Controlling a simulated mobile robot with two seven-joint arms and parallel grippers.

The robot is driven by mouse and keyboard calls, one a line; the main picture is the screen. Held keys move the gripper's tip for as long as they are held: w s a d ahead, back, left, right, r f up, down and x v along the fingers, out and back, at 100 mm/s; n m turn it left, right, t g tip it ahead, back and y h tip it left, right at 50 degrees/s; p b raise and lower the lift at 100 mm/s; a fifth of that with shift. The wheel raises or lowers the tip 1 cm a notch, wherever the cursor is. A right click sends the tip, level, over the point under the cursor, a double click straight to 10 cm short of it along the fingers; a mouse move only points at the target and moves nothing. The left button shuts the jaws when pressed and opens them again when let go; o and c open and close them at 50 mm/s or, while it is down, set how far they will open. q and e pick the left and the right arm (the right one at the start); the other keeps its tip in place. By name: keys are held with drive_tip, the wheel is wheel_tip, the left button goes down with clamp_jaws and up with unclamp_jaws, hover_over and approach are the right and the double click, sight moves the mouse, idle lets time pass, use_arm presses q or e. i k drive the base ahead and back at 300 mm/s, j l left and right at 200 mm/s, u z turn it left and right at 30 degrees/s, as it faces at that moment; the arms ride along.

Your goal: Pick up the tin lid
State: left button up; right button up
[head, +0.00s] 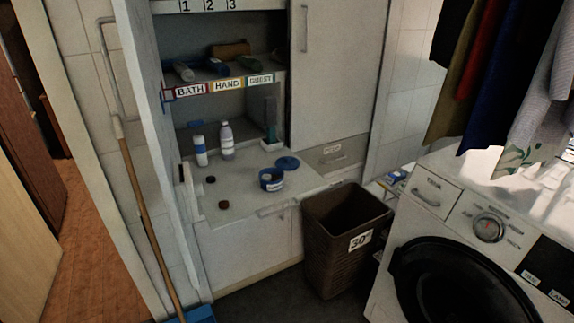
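A round blue lid (288,162), which looks like the tin lid, lies flat on the pale cabinet shelf. A short round blue tin (271,181) with a pale label stands just in front of it and to its left. The tin looks open at the top, but its contents are too small to make out. Neither of my grippers shows in the head view.
A brown bin (345,215) stands right of the shelf front, near the washing machine (465,240). A broom handle (145,210) leans at left.

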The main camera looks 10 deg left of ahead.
sight(287, 163)
drive_tip(key=i+l, duration=0.15)
drive_tip(key=i, duration=0.35)
drive_tip(key=i+l, duration=0.15)
drive_tip(key=i, duration=0.3)
drive_tip(key=i+l+u, duration=0.1)
drive_tip(key=i+u, duration=0.2)
drive_tip(key=u, duration=1.5)
